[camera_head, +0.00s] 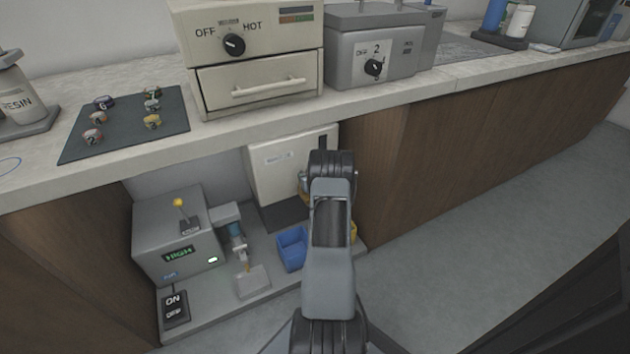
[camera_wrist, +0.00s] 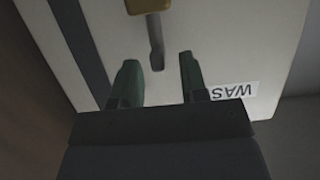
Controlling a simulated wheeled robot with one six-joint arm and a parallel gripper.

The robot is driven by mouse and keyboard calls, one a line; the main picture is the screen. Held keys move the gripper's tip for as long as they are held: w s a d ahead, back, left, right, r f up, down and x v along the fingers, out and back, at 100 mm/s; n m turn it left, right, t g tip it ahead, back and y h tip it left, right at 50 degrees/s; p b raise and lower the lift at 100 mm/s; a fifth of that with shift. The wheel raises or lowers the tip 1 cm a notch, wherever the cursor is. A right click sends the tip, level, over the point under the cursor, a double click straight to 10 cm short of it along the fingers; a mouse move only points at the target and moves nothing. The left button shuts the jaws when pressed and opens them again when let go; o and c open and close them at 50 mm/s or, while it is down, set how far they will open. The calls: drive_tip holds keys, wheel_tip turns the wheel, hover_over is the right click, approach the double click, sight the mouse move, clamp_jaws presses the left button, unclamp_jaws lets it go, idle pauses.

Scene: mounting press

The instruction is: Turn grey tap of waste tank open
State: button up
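The waste tank is a white box with a dark band, standing under the counter in the head view (camera_head: 275,158). Its pale face and part of an upside-down label reading "WAS" (camera_wrist: 233,91) fill the wrist view. The grey tap lever (camera_wrist: 155,42) hangs from a brass-coloured body (camera_wrist: 148,5) at the top of the wrist view. My gripper (camera_wrist: 158,62) is open, with one dark green finger on each side of the lever's free end. Neither finger visibly touches it. In the head view my arm hides the gripper and most of the tap.
A blue bin (camera_head: 292,249) and a partly hidden yellow one (camera_head: 353,232) stand below the tank. A grey machine (camera_head: 178,235) reading "HIGH" is to the left. The counter (camera_head: 230,127) overhangs the tank, and a wooden cabinet (camera_head: 378,180) closes the right side.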

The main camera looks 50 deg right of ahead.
drive_tip(key=p+v, duration=0.3)
drive_tip(key=v, duration=0.8)
drive_tip(key=shift+s+r, duration=0.2)
drive_tip(key=shift+s, duration=0.15)
drive_tip(key=shift+a, duration=0.15)
